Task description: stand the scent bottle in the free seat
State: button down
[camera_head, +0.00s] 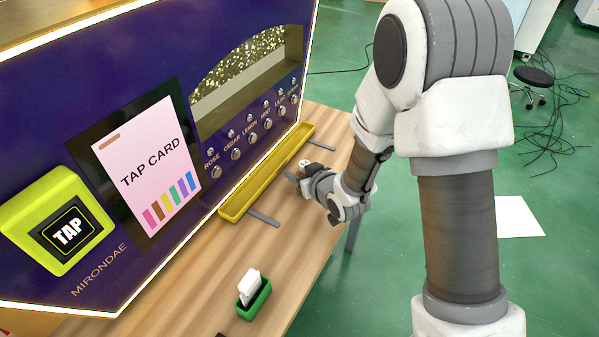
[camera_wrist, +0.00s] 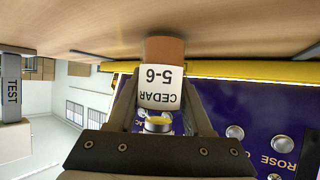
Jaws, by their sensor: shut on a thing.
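The scent bottle (camera_wrist: 162,85) is between the two fingers of my gripper (camera_wrist: 160,98) in the wrist view. It has a white label reading "CEDAR 5-6", upside down in that picture, and a brown end toward the wooden table. A yellow part shows at its other end. In the head view my gripper (camera_head: 303,178) is over the table beside the far part of the yellow tray, and a small pale spot at it may be the bottle. I cannot make out the free seat in either view.
The yellow tray (camera_head: 232,208) runs along the foot of the purple vending machine (camera_head: 225,60), below a row of scent buttons. Grey strips (camera_head: 263,218) lie at the tray. A green holder with white cards (camera_head: 254,302) stands nearer. A grey "TEST" post (camera_wrist: 12,90) shows left in the wrist view.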

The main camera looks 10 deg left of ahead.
jog(key=shift+c, duration=1.6)
grip_release()
jog(key=shift+f, duration=0.1)
